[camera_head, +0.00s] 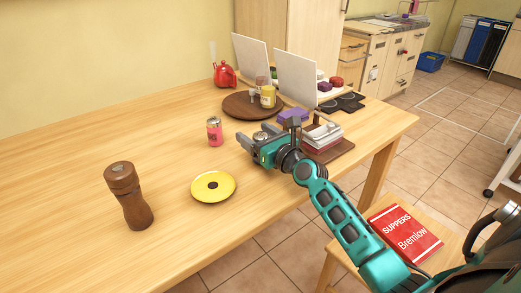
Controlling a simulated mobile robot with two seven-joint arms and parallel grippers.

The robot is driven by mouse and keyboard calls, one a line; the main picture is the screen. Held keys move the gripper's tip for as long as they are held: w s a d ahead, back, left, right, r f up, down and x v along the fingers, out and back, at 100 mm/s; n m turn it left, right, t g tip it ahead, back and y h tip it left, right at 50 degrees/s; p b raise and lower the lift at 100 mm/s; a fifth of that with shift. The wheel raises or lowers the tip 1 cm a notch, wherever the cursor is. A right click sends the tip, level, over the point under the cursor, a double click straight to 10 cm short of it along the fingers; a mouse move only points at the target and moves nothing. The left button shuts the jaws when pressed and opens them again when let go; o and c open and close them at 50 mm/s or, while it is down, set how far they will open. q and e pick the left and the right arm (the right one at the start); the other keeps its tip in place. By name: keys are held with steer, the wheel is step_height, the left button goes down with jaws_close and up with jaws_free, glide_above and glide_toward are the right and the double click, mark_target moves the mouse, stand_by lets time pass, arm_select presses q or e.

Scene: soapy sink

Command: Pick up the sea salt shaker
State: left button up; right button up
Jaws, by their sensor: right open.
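My right gripper (257,135) reaches in from the lower right over the wooden table (90,235). Its jaws are open, with a small round silver-grey top (260,136) showing between them; the rest of that thing is hidden by the gripper. A pink shaker-like container with a silver top (214,132) stands upright to the left of the gripper, apart from it. I cannot read a label on either, so I cannot tell which is the sea salt shaker. My left gripper is not in view.
A brown wooden mill (128,196) and a yellow plate (213,187) stand on the left and front of the table. Behind are a round dark board (236,109) with jars, and a red kettle-like thing (224,75). A purple block (293,116) and stacked items (322,136) crowd the gripper's right.

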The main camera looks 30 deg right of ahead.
steer(key=shift+w, duration=0.1)
steer(key=c, duration=1.2)
steer(key=shift+o, duration=0.2)
